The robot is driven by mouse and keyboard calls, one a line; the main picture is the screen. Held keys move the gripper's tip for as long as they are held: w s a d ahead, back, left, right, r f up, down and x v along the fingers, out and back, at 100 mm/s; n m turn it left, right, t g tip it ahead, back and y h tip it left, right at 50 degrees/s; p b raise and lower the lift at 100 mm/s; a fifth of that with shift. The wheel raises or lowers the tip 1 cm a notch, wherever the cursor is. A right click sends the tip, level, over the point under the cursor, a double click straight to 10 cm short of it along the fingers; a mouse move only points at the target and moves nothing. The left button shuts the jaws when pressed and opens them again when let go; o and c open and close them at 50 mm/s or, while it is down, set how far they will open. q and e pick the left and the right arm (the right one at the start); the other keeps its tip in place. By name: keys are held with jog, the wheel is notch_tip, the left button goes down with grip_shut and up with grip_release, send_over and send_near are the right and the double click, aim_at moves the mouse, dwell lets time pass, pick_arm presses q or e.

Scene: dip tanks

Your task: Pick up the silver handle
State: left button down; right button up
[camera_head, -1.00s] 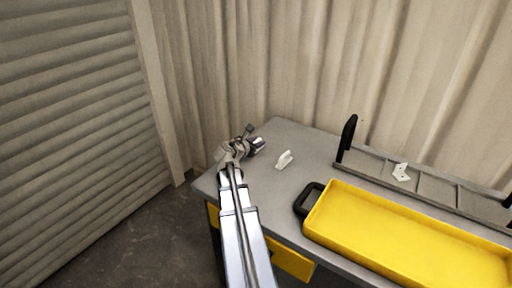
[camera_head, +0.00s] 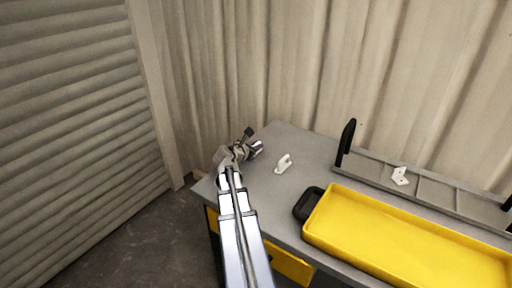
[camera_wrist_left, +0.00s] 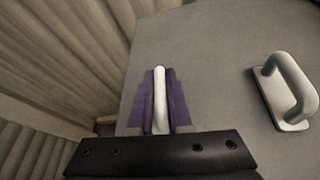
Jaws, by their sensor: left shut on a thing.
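My left gripper (camera_head: 250,151) is over the far left corner of the grey table. In the left wrist view its purple fingers (camera_wrist_left: 160,103) are shut on the silver handle (camera_wrist_left: 160,92), seen as a narrow pale bar between them. The rest of that handle is hidden by the fingers and the black gripper body. I cannot tell whether it touches the table. A second, whitish handle (camera_head: 284,164) lies on the table to the right of the gripper; it also shows in the left wrist view (camera_wrist_left: 291,92). My right gripper is not in view.
A yellow tray (camera_head: 350,188) with a black grip (camera_head: 307,204) stands on the table (camera_head: 297,139) at the right. Behind it is a grey divided rack (camera_head: 380,171) with a black upright end (camera_head: 346,140) and a white bracket (camera_head: 400,176). A curtain hangs behind the table.

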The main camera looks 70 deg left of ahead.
aim_at(256, 144)
pick_arm(q)
notch_tip(256, 144, up, 10)
jog(key=p, duration=0.9)
jog(key=shift+f, duration=0.1)
